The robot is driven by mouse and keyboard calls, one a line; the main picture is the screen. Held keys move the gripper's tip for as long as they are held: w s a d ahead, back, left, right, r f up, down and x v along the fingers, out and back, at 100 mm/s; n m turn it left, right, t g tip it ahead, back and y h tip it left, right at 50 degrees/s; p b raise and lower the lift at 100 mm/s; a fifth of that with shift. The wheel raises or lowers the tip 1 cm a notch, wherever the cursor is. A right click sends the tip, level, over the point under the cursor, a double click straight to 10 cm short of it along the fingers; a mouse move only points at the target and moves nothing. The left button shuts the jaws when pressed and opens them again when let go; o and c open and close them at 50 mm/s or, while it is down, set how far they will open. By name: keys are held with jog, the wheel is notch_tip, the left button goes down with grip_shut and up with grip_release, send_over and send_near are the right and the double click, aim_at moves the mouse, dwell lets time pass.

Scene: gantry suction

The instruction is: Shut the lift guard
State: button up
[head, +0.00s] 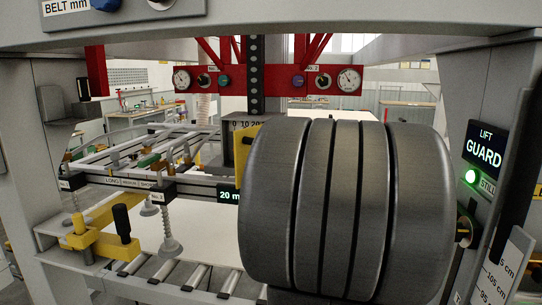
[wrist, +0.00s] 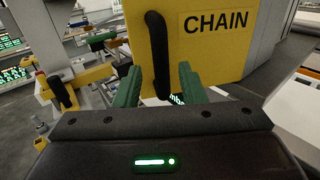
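In the wrist view a yellow panel marked CHAIN (wrist: 215,55) fills the upper middle, with a black upright bar handle (wrist: 156,35) near its left edge. I take this panel to be the lift guard; how far it stands open cannot be told. My gripper (wrist: 160,78) has two green fingers spread apart, one on each side of the handle's lower end, with a gap on both sides. In the head view a yellow edge (head: 241,150) shows behind my large grey arm link, which hides my gripper and most of the panel. The LIFT GUARD sign (head: 485,146) is on the right post.
A green lamp (head: 470,176) marked STILL glows below the sign. A yellow clamp with a black knob (head: 122,222) stands at left by the rollers (head: 190,275). Suction cups (head: 170,247) hang over a pale sheet. A red beam with gauges (head: 270,80) crosses behind.

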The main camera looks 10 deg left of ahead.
jog(key=p+x, duration=0.1)
jog(key=x, duration=0.3)
jog(key=shift+w+a, duration=0.25)
jog(key=shift+w, duration=0.1)
grip_shut()
